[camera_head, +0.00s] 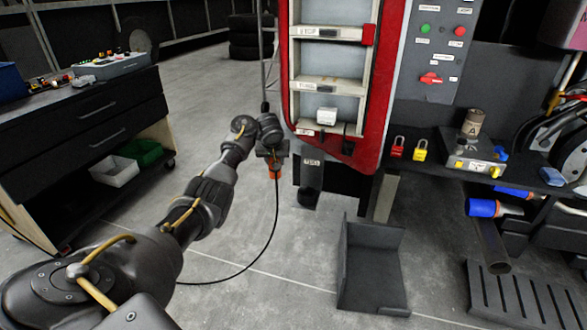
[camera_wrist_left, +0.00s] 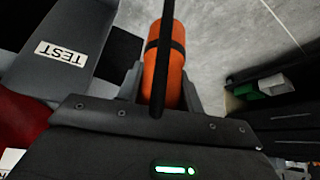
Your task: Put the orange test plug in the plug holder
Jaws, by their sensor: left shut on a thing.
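The orange test plug (camera_head: 276,174) hangs below my left gripper (camera_head: 272,154), which is shut on it. In the left wrist view the plug (camera_wrist_left: 174,72) sits between the two fingers (camera_wrist_left: 162,88), with a black cable across its front. The grey plug holder (camera_head: 312,178), labelled TEST, is fixed below the red cabinet, just right of the gripper and apart from the plug. It also shows in the left wrist view (camera_wrist_left: 80,28), at upper left. The holder's opening is not clear to me. My right gripper is not in view.
The plug's black cable (camera_head: 268,238) curves down to the floor. A red cabinet (camera_head: 376,95) stands behind the holder. A dark open bin (camera_head: 372,265) is on the floor at right. A drawer bench (camera_head: 85,120) is at left. The floor between is clear.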

